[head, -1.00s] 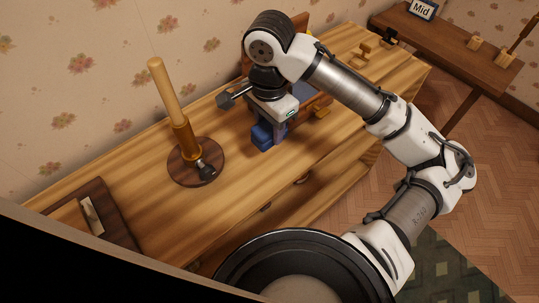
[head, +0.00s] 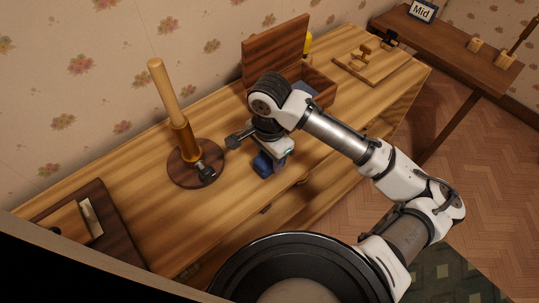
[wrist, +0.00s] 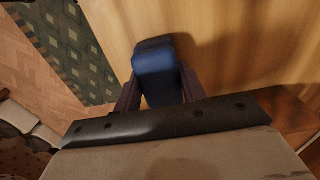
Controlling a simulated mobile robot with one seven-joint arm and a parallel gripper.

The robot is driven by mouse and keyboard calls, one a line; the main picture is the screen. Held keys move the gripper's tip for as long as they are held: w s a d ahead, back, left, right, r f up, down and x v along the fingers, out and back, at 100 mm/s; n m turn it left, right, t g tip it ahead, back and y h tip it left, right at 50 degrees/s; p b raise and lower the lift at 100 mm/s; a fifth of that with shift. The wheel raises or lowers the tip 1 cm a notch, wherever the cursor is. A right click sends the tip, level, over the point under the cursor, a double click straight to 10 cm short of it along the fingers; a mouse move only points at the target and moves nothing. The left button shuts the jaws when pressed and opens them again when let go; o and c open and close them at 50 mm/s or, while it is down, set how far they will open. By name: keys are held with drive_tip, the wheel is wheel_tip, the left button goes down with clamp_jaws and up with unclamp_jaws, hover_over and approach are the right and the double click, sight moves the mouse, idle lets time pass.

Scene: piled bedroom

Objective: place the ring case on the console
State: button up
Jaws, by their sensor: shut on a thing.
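The ring case appears as a small blue block (head: 263,165), partly hidden by my gripper (head: 271,163) in the head view. My gripper is shut on it, and the case (wrist: 155,68) also shows between the two fingers in the wrist view. It is over the front part of a long light-wood piece of furniture with drawers (head: 225,210). I cannot tell whether its underside touches the top. A darker narrow table (head: 450,50) with a "Mid" sign stands at the back right. I cannot tell which of the two is the console.
A round-based wooden stand (head: 183,175) with an upright rod is left of my gripper. An open wooden box (head: 320,88) with a raised lid lies behind it. A small wooden rack (head: 365,70) is farther back. A dark board (head: 118,235) lies at the left. The front middle is clear.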

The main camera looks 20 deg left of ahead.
drive_tip(key=shift+f, duration=0.15)
drive_tip(key=o, duration=1)
wheel_tip(320, 180, up, 12)
drive_tip(key=shift+r, duration=0.2)
